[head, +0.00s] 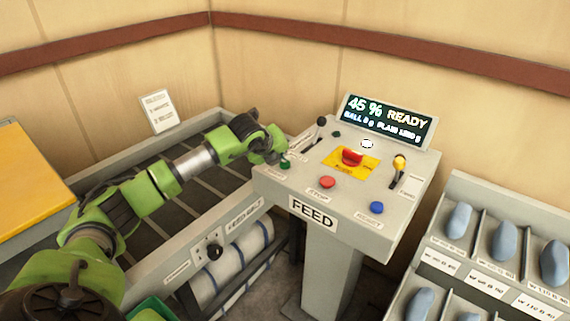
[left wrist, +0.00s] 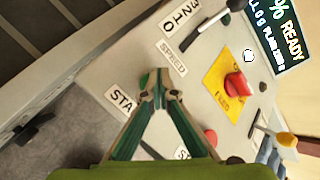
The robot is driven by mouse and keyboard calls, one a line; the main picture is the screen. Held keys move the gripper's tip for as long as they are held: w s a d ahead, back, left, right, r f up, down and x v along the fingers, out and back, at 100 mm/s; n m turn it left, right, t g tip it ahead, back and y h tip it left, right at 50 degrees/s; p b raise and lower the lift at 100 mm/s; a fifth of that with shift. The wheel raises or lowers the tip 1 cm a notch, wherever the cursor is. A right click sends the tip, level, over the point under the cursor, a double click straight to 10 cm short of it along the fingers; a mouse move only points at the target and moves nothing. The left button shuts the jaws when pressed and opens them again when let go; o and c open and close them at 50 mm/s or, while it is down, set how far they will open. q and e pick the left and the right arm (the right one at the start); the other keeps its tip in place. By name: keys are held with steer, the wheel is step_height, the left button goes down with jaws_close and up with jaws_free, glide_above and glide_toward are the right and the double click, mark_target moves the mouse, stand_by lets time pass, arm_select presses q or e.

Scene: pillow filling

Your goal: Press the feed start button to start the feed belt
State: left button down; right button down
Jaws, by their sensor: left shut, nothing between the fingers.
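The feed console (head: 264,180) has a grey sloped top with a sign reading FEED on its front edge. The green start button (head: 285,164) is at the left of the panel; in the left wrist view a bit of green (left wrist: 144,80) shows beside the fingertips, near a label beginning STA. My left gripper (head: 282,153) is shut and empty, its tips at or just above the green button. I cannot tell whether they touch it, as the fingers partly hide it. In the left wrist view the shut fingers (left wrist: 160,92) point at the panel. My right gripper is not in view.
Near the gripper are a red stop button (head: 327,182), a red knob on a yellow plate (head: 352,157), a blue button (head: 377,208), a black speed lever (head: 320,122) and a yellow-topped lever (head: 399,163). The display (head: 388,121) reads 45 % READY. A slatted belt (head: 155,222) lies left.

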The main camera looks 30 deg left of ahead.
mark_target(284, 164)
arm_select(q)
steer(key=shift+f+b, duration=0.4)
steer(key=shift+r, duration=0.1)
stand_by(0.6)
steer(key=shift+r, duration=0.85)
steer(key=shift+r+p, duration=1.2)
steer(key=shift+r, duration=1.35)
